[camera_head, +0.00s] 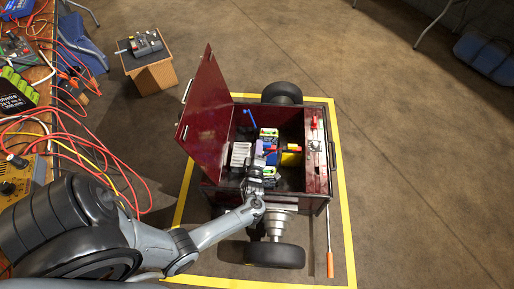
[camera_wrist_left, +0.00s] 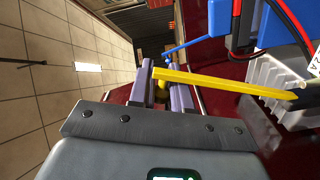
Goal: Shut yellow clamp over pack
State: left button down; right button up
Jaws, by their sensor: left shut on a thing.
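My left gripper (camera_head: 262,166) reaches into the open dark red box on wheels. In the left wrist view its two fingers (camera_wrist_left: 161,84) are closed on the yellow clamp (camera_wrist_left: 225,84), a long flat bar with a pointed end. The bar extends to the right, past one finger. A blue pack (camera_wrist_left: 284,28) with red and black cables lies beyond the bar at the upper right; the bar looks apart from it. In the head view the blue pack (camera_head: 272,158) is partly hidden by my gripper, and the clamp is hard to make out. My right gripper is not in view.
The red box (camera_head: 215,194) has its lid (camera_head: 204,105) raised on the left. A blue lever (camera_head: 250,118) stands inside; a pale finned block (camera_head: 240,154) sits beside the pack. A cable-covered bench (camera_head: 45,100) is at left.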

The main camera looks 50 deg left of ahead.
pick_arm(q)
jog(key=c, duration=1.1)
grip_release()
jog(key=shift+s, duration=0.1)
jog(key=p+v, duration=0.3)
jog(key=v, duration=0.4)
jog(key=shift+d, duration=0.15)
